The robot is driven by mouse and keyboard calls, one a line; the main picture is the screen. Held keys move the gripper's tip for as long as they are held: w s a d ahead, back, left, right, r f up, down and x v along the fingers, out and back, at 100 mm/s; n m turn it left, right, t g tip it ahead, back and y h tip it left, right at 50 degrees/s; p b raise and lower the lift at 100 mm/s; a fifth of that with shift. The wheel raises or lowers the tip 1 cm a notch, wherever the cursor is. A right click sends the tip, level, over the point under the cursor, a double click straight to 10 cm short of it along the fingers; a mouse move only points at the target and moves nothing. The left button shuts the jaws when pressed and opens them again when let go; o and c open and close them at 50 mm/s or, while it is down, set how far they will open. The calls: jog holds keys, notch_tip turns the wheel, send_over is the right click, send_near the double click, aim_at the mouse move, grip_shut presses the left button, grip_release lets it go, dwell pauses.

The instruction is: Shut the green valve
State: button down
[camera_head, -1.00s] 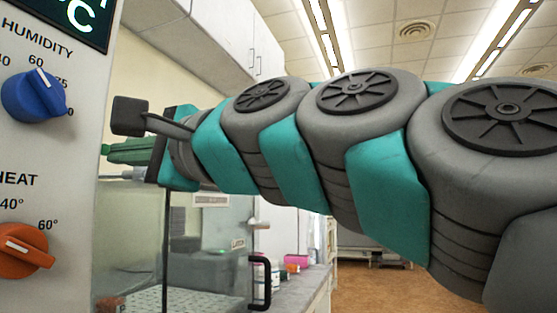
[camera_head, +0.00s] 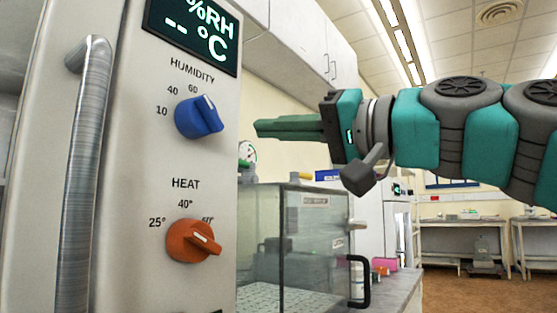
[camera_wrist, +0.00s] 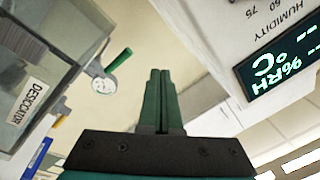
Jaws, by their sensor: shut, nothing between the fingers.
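A green lever handle (camera_wrist: 118,60), which looks like the green valve, sticks out beside a round white gauge (camera_wrist: 101,84) in the wrist view, left of my fingertips. In the head view the gauge (camera_head: 248,153) shows just past the cabinet's edge, below my fingers; the lever cannot be made out clearly there. My gripper (camera_head: 260,128) is shut and empty, its green fingers pointing left in the head view. The closed fingers also show in the wrist view (camera_wrist: 160,75), apart from the lever.
A white cabinet (camera_head: 140,200) with a blue humidity knob (camera_head: 199,117), an orange heat knob (camera_head: 193,241) and a metal handle (camera_head: 85,180) stands close on the left. A clear desiccator box (camera_head: 310,245) is below my gripper; it also shows in the wrist view (camera_wrist: 30,70). Open floor lies at right.

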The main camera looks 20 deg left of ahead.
jog(key=w+d+f+n+g, duration=0.1)
jog(key=w+d+n, duration=0.4)
jog(key=w+n, duration=0.4)
jog(key=shift+n+y, duration=0.4)
jog(key=x, duration=0.3)
jog(key=s+p+x, duration=0.1)
jog(key=x, duration=0.5)
jog(key=shift+s+a+f, duration=0.1)
jog(key=shift+s+a, duration=0.15)
jog(key=shift+a, duration=0.15)
jog(key=a, duration=0.1)
jog(key=a+f, duration=0.1)
jog(key=a, duration=0.1)
jog(key=shift+w+a+f+p, duration=0.1)
jog(key=shift+f+p, duration=0.2)
jog(key=shift+f, duration=0.05)
jog(key=shift+a+f, duration=0.3)
jog(key=shift+a, duration=0.05)
jog(key=shift+a+f+b, duration=0.2)
jog(key=shift+b, duration=0.2)
jog(key=shift+a+f+m+t+b, duration=0.15)
jog(key=shift+a+m+t+b, duration=0.25)
jog(key=shift+m+t+b, duration=0.45)
jog(key=shift+a+t, duration=0.1)
jog(key=shift+t, duration=0.25)
